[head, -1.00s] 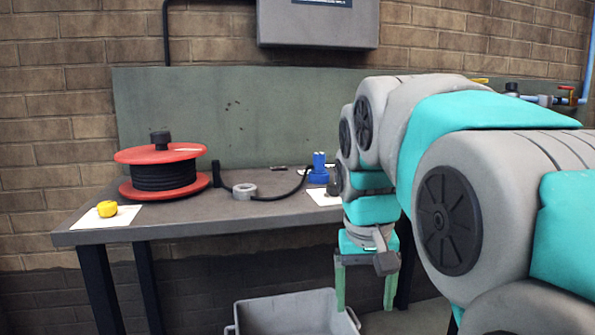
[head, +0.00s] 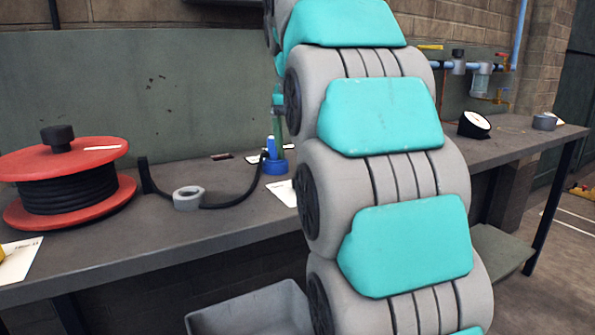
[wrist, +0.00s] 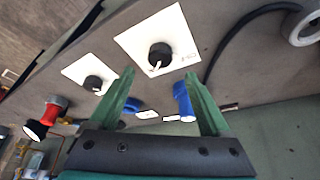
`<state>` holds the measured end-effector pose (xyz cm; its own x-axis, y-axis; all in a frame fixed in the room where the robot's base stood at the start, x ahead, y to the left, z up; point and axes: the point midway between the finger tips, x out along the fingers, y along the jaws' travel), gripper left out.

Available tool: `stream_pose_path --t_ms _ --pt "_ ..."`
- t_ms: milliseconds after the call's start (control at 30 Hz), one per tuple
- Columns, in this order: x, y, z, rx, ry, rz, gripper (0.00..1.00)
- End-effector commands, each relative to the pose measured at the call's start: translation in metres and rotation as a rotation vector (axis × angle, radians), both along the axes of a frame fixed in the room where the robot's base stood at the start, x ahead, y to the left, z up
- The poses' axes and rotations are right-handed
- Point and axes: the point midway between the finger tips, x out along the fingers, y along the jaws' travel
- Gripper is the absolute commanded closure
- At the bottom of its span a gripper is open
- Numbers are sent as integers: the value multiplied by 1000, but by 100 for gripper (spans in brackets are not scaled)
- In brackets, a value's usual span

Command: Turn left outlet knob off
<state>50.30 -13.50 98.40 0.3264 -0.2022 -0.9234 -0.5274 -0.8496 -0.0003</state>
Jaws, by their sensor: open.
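In the wrist view two black knobs with pale pointer marks sit on white cards on the grey bench, a nearer one (wrist: 160,55) and a farther one (wrist: 93,83). I cannot tell which of them, if either, is the left outlet knob. My gripper (wrist: 158,76) is open and empty, its green fingers pointing toward the nearer knob without visibly touching it. In the head view my arm hides most of the gripper and both knobs. Pipework with a yellow handle (head: 430,47) and a red handle (head: 503,55) runs along the wall at right.
A blue fitting (head: 275,162) stands on the bench (head: 150,245) beside my arm, with a black hose and a grey tape roll (head: 188,198) left of it. A red cable reel (head: 68,185) is farther left. A grey bin (head: 250,312) is below.

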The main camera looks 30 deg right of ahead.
Motion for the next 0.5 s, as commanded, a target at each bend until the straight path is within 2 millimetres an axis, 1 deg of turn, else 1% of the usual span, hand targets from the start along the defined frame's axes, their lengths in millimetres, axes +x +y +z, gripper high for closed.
stream_pose_path --t_ms 300,500 --pt "11 -7 -35 2 6 0 19" --pt "18 -11 -53 2 5 0 19"
